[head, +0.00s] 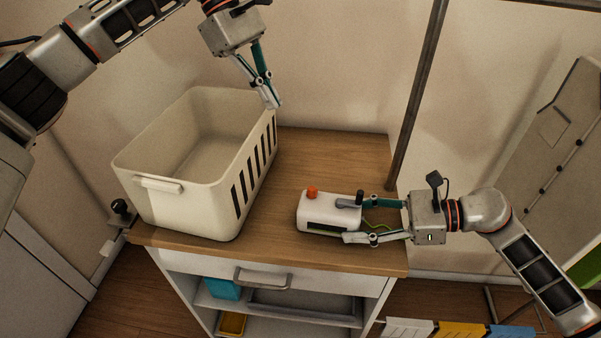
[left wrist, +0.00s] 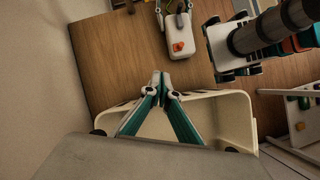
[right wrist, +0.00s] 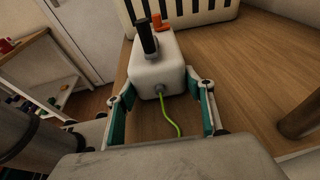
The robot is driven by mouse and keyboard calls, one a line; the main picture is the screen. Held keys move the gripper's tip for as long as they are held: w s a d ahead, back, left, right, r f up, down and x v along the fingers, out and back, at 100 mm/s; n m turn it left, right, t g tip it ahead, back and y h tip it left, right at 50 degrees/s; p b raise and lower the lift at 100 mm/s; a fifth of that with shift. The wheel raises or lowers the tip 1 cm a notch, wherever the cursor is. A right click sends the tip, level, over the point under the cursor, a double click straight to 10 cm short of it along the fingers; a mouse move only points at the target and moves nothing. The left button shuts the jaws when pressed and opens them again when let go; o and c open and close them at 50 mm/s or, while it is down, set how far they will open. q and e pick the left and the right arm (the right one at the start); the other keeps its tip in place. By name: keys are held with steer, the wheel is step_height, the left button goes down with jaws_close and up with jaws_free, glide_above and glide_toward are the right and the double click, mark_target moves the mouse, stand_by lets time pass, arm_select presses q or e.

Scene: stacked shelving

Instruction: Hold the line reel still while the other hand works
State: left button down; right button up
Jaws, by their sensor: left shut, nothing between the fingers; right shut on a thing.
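The line reel (head: 318,212) is a white rounded box with an orange knob, a dark crank-like handle and a green line. It stands on the wooden cabinet top, right of the basket. My right gripper (head: 353,219) is shut on the reel, one finger on each side. In the right wrist view the reel (right wrist: 160,74) is between the fingers and the green line trails from its near face. My left gripper (head: 273,102) is shut and empty, above the basket's far right rim, apart from the reel. The left wrist view also shows the reel (left wrist: 180,38).
A cream basket (head: 204,205) with slotted sides takes up the left of the cabinet top (head: 320,155). A dark upright post (head: 416,100) stands at the back right. Bare wood lies behind the reel. A drawer handle (head: 262,278) juts out at the front.

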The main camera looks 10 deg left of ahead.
mark_target(312, 192)
arm_select(q)
steer(key=f, duration=0.1)
steer(key=s+f+m+y, duration=0.1)
steer(key=s+d+f+m+g+y, duration=0.1)
steer(key=f, duration=0.1)
steer(key=shift+s+f, duration=0.1)
steer(key=shift+s, duration=0.15)
steer(key=shift+s+d+f, duration=0.8)
steer(key=shift+d+f, duration=0.2)
steer(key=shift+f, duration=0.55)
steer(key=shift+s+d+f, duration=0.75)
steer(key=shift+d+f, duration=0.25)
steer(key=shift+f, duration=0.5)
steer(key=shift+s+d+f, duration=0.8)
steer(key=shift+d+f, duration=0.2)
steer(key=shift+f, duration=0.55)
steer(key=shift+s+a, duration=0.1)
steer(key=shift+s, duration=1.25)
steer(key=shift+w+a, duration=0.1)
